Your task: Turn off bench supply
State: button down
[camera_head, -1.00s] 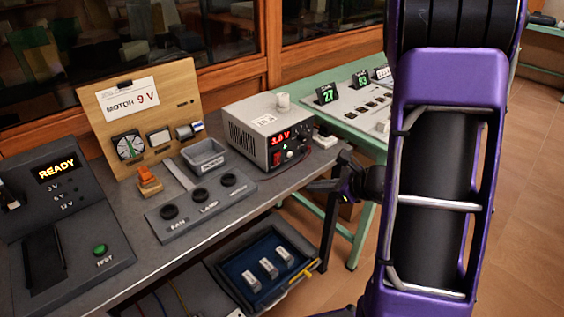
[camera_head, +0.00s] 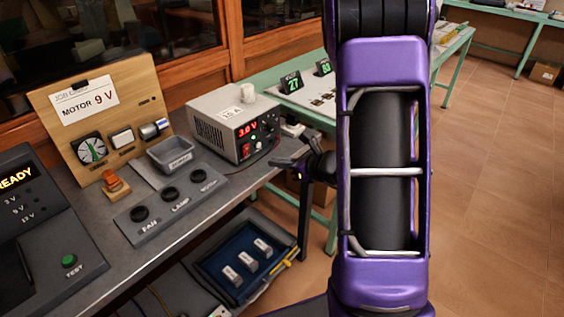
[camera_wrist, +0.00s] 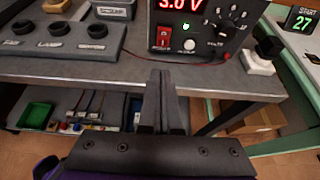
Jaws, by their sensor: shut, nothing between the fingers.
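The bench supply (camera_head: 218,112) is a grey box on the bench, its red display lit at 3.0 V. In the wrist view its dark front panel (camera_wrist: 208,46) shows a red rocker switch (camera_wrist: 163,38), a pale round button, a small green light and a knob. The red switch also shows in the head view (camera_head: 246,150). My gripper (camera_head: 273,162) is shut and empty, in front of the supply near the bench edge. In the wrist view its fingertips (camera_wrist: 160,74) point toward the panel, below the switch and apart from it.
A blue tray (camera_head: 235,282) lies below the bench.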

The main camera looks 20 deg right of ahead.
aim_at(246, 150)
jog(key=x, duration=0.6)
jog(key=shift+s, duration=0.1)
jog(key=shift+w+a+r, duration=0.3)
jog(key=shift+w, duration=0.2)
jog(key=shift+w+a+r, duration=0.25)
jog(key=shift+w+r, duration=0.05)
jog(key=shift+w, duration=0.2)
jog(key=shift+w+a+r, duration=0.25)
jog(key=shift+w+a, duration=0.1)
jog(key=shift+w, duration=0.25)
jog(key=shift+w+a+r+p, duration=0.2)
jog(key=shift+r+p, duration=0.35)
jog(key=shift+p, duration=0.45)
jog(key=shift+f+g, duration=0.4)
jog(key=shift+r, duration=0.1)
